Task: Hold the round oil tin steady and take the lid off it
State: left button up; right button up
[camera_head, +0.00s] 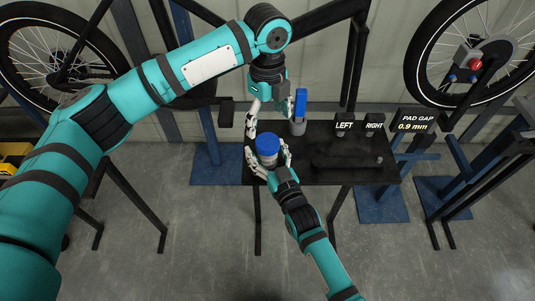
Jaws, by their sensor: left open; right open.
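The round oil tin (267,160) stands upright near the left end of the dark table, with a light body and a blue lid (267,143) on top. My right gripper (268,152) reaches in from below, its open fingers on either side of the tin; I cannot tell whether they touch it. My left gripper (266,116) points down, open and empty, just behind and above the lid. Part of the tin's lower body is hidden by the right gripper.
A blue-topped object with a grey base (298,128) stands close to the right of my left gripper. The dark table (333,175) also bears signs reading LEFT (344,125) and RIGHT (375,125), and a PAD GAP 0.9 mm display (415,121) is beyond. Bike wheels (470,50) flank the scene.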

aim_at(267, 141)
jog(key=shift+c, duration=0.2)
grip_shut()
pick_arm(q)
jog(key=m, duration=0.3)
jog(key=shift+m, duration=0.3)
jog(key=m, duration=0.5)
jog(key=shift+f, duration=0.25)
notch_tip(267, 141, down, 8)
jog(key=shift+r, duration=0.2)
